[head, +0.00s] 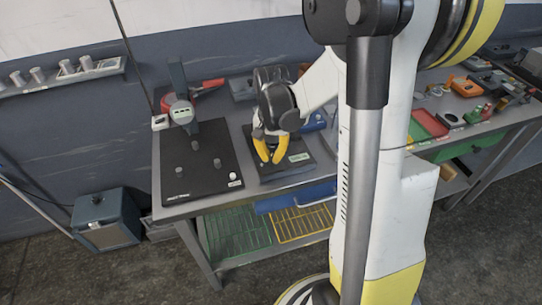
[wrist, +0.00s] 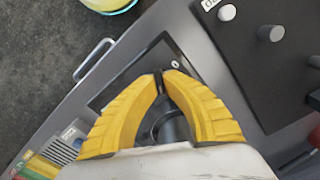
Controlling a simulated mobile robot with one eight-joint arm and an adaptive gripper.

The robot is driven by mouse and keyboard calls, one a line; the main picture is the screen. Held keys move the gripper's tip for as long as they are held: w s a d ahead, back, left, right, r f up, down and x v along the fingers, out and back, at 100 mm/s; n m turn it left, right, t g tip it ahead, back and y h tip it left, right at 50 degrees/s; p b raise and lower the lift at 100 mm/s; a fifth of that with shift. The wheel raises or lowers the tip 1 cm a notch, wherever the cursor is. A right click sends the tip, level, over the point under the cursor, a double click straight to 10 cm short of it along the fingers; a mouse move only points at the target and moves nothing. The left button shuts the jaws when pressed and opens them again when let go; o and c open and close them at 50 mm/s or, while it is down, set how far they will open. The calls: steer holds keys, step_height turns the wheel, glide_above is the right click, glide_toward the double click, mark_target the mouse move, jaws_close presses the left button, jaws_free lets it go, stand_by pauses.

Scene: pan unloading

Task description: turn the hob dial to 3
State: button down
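A dark flat panel (head: 262,168) with a small pale green label (head: 299,157) lies on the grey bench. My gripper (head: 271,161) points down over this panel, its yellow fingers left of the label. In the wrist view, the fingertips (wrist: 164,73) are close together, with a small dark piece between them; I cannot tell whether they grip it. A dark round part (wrist: 172,128) shows between the fingers, on or above the panel (wrist: 120,88); it may be the hob dial. The dial's setting cannot be read, and my fingers and wrist hide much of the panel.
A black board (head: 205,165) with several grey pegs lies to the left. A gauge-like stand (head: 182,113) and a red-handled item (head: 207,86) are behind it. Coloured trays stand at the right.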

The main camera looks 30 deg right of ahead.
mark_target(272, 157)
steer(key=m, duration=0.6)
steer(key=shift+s, duration=0.1)
steer(key=m, duration=0.6)
steer(key=shift+s, duration=0.1)
stand_by(0.5)
steer(key=c, duration=1.5)
jaws_free()
steer(key=shift+r, duration=0.15)
step_height(272, 157, up, 12)
